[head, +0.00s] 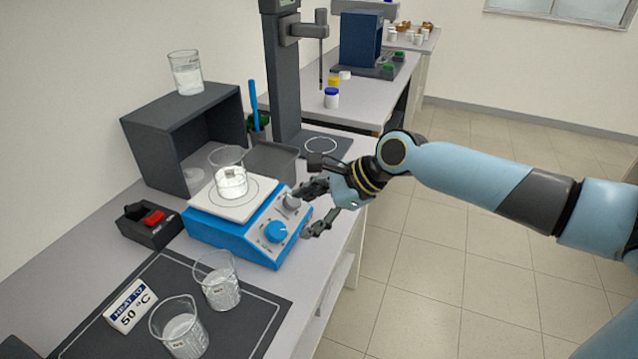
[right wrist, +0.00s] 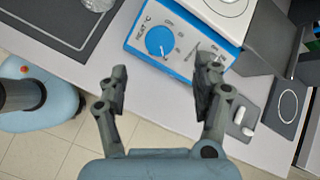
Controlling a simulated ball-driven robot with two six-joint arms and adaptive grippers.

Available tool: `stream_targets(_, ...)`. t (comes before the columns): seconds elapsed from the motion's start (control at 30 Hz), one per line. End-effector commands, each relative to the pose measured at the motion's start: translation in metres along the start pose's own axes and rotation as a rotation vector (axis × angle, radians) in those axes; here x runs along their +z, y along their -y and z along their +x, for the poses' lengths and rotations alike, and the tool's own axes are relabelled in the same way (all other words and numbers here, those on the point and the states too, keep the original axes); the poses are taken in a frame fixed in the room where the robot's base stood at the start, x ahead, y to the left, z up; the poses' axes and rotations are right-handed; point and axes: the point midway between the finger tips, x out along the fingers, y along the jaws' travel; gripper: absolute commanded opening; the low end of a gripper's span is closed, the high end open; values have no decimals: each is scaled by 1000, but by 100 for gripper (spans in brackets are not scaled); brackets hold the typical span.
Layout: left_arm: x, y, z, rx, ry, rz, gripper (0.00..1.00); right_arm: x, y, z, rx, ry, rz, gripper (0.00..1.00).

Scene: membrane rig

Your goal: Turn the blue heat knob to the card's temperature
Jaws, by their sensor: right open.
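The blue heat knob (head: 276,231) sits on the front of a blue hot plate (head: 236,246). It also shows in the right wrist view (right wrist: 160,40), with dial marks around it that are too small to read surely. The card (head: 130,306) reads "HEAT TO 50 °C" and stands on the dark mat. My right gripper (head: 304,212) is open at the front of the hot plate. In the right wrist view its fingers (right wrist: 162,68) are spread, with the blue knob ahead between them and not touched. My left gripper is not in view.
A grey knob (head: 291,201) is beside the blue one, close to my upper finger. A beaker (head: 230,180) stands on the white plate. Two beakers (head: 217,282) (head: 180,328) are on the mat (head: 255,310). A black box with a red switch (head: 154,218) is left of the hot plate.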

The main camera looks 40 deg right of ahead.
Motion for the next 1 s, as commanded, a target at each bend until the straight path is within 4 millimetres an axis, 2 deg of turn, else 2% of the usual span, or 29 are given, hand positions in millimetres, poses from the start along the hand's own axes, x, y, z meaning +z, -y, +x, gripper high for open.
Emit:
stream_targets(0.1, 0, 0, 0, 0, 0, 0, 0, -2, 0, -20, 1, -3, -4, 67)
stream_targets(0.27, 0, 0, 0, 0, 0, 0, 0, 0, 0, -32, 0, 0, -1, 67)
stream_targets(0.87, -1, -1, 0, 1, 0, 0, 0, 1, -1, -33, 1, 0, -5, 67)
stream_targets(0.93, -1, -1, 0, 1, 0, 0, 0, 2, -8, -32, 11, -4, -52, 67)
stream_targets(1.0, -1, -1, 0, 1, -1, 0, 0, 7, -25, -31, 36, -15, -170, 67)
